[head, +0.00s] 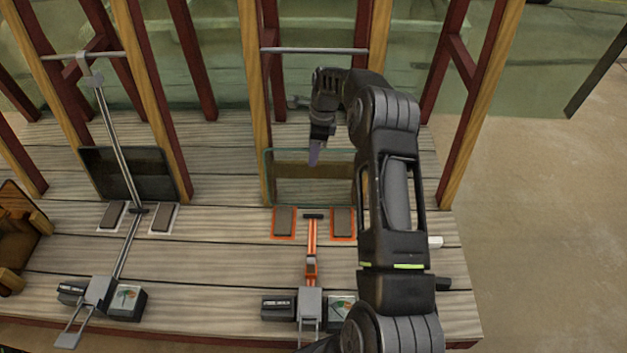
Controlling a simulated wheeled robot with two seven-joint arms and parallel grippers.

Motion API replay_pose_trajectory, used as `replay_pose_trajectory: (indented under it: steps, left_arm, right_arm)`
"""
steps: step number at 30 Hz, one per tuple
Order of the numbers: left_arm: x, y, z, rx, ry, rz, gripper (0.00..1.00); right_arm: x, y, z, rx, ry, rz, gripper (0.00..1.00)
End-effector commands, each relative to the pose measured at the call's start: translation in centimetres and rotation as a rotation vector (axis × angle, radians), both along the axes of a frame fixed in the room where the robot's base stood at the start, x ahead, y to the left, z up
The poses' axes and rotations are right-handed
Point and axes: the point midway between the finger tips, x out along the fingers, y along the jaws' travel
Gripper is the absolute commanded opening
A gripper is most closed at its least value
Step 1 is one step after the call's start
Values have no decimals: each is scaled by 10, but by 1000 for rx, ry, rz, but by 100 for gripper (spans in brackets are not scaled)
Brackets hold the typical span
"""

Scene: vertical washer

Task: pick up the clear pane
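The clear pane (292,187) is a see-through sheet with a thin teal edge. It stands near the middle of the wooden deck, behind two orange-edged pads, and the boards show through it. My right arm comes in from the lower right and hides part of the pane's right side. My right gripper (315,153) points down at the pane's upper edge, with its fingertip in line with the top of the pane. I cannot tell whether it touches the pane, and its finger gap does not show. My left gripper is not in view.
A dark pane (130,174) stands at left behind a long metal rod (116,135). Wooden and dark red posts with a metal crossbar (312,50) rise behind the clear pane. An orange-handled tool (311,250) lies in front. A brown box-like thing (18,240) sits at far left.

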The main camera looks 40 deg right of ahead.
Motion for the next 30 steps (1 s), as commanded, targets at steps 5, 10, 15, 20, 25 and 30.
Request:
replay_pose_trajectory:
  steps: [5,10,15,20,25,30]
  left_arm:
    - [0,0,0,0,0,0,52]
    - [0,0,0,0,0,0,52]
    - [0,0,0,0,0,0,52]
    - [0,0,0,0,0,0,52]
    - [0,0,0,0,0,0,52]
    - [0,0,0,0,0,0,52]
  right_arm:
    - [0,0,1,-1,-1,0,34]
    - [0,0,1,0,0,0,34]
    - [0,0,1,-1,1,0,34]
    - [0,0,1,-1,1,0,22]
    - [0,0,1,-1,1,0,8]
    - [0,0,1,-1,1,0,0]
